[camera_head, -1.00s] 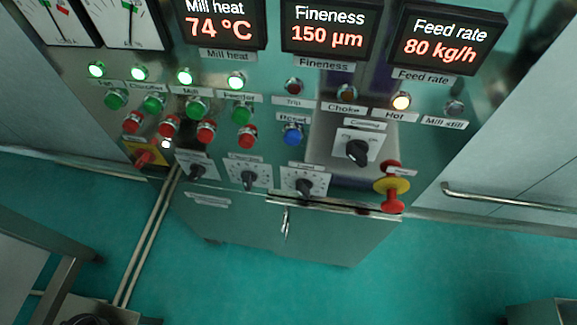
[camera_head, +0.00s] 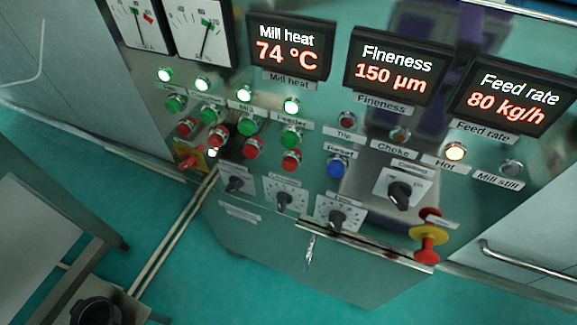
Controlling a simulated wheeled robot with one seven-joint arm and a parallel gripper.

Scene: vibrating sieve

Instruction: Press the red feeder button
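The red feeder button (camera_head: 291,160) is on the control panel, at the bottom of the column labelled Feeder. The green feeder button (camera_head: 291,137) is directly above it. The lit green feeder lamp (camera_head: 291,106) is above the label. My gripper is not in view, and nothing covers the red feeder button.
Red buttons for the other drives (camera_head: 219,138) stand to the left, and the blue reset button (camera_head: 337,166) to the right. A red emergency stop (camera_head: 428,243) with a yellow collar juts out at lower right. Teal floor is open before the cabinet; a grey table (camera_head: 32,235) stands at left.

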